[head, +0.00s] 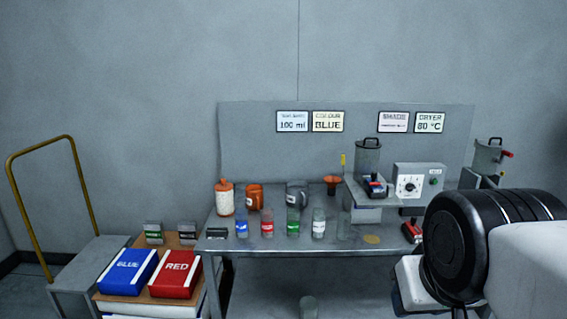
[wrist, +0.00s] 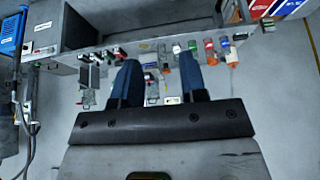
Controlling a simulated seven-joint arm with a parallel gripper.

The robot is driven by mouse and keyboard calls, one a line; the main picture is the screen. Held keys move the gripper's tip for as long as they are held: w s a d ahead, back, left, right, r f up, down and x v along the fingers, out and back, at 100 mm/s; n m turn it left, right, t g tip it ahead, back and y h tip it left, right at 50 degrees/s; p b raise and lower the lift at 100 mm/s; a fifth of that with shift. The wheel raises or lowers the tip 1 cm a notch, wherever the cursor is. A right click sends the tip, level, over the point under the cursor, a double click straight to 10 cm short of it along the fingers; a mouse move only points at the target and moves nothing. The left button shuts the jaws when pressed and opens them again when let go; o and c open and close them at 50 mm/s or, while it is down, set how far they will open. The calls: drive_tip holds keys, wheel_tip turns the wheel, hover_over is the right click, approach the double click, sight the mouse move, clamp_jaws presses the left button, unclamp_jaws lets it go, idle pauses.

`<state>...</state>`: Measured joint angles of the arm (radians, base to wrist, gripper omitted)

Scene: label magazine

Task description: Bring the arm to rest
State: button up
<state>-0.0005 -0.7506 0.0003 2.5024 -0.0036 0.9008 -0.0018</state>
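My gripper (wrist: 158,82) shows in the wrist view with its two blue-grey fingers spread apart. Nothing is between the fingers; the bench and its small items lie well beyond them. In the head view my arm fills the lower right corner, and the fingers are out of sight there. The grey workbench (head: 270,244) stands in the middle of the head view, with my arm in front of its right side.
Blue (head: 128,271) and red (head: 175,275) boxes sit at left beside a trolley (head: 85,262). A clear jar (head: 308,307) stands low, below the benchtop.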

wheel_tip(320, 180, down, 9)
drive_tip(key=w+g, duration=0.1)
drive_tip(key=g, duration=0.2)
drive_tip(key=shift+w+d, duration=0.2)
drive_tip(key=shift+w, duration=0.05)
